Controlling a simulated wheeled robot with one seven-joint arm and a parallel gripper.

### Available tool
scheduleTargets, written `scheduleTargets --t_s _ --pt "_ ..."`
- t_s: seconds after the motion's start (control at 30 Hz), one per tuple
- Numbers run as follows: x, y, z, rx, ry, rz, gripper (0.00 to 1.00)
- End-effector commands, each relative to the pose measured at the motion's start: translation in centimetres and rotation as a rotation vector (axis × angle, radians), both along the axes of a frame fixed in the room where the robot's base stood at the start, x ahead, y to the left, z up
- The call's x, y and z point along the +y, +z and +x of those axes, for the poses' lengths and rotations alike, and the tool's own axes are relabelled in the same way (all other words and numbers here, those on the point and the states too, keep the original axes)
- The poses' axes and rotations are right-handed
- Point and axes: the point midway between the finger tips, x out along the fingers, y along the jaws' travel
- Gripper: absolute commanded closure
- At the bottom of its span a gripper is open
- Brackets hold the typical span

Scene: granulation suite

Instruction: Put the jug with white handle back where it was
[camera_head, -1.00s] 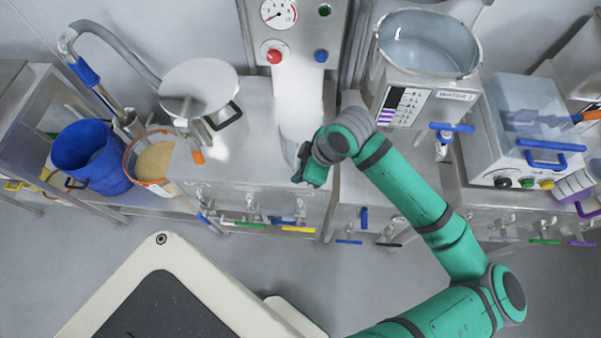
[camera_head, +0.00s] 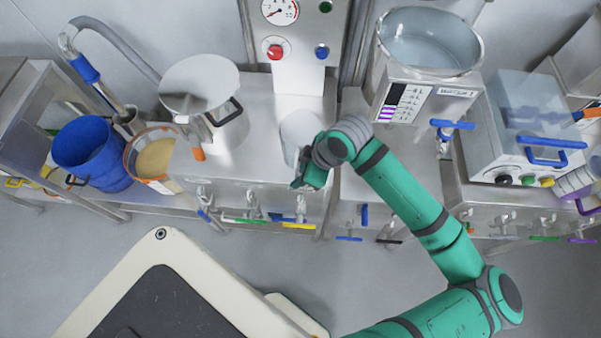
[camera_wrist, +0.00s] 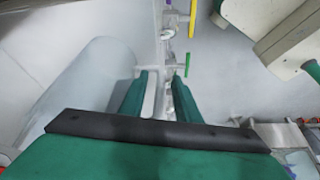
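A pale, see-through jug (camera_head: 296,130) is at the right end of the steel bench top, beside my gripper. In the wrist view the jug (camera_wrist: 88,80) fills the left side as a large tilted cylinder. Its white handle (camera_wrist: 150,98) shows as a narrow strip between my green fingers. My gripper (camera_head: 309,172) is at the bench's front edge in the head view, its fingertips mostly hidden by the wrist. In the wrist view my gripper (camera_wrist: 156,92) has its fingers around the handle. I cannot tell whether they press on it, or whether the jug touches the bench.
A lidded steel pot (camera_head: 200,92), a blue bucket (camera_head: 92,155) and a tub of tan powder (camera_head: 152,158) stand left. Taps with coloured levers line the bench front (camera_head: 265,212). Bench top around the jug is clear.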

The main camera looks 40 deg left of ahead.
Motion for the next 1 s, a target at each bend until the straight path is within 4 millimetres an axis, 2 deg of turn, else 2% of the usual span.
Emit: scheduleTargets --t_s 0.17,0.6,0.8,1.0 --pt "-0.3 1.5 0.2 -0.004 0.003 0.000 0.70" --pt "-3.5 9.2 1.3 -0.003 0.000 -0.001 0.70" --pt "-4.2 11.0 1.6 -0.001 0.000 -0.001 0.70" --pt "-4.3 11.4 1.6 0.000 0.000 -0.001 0.70"
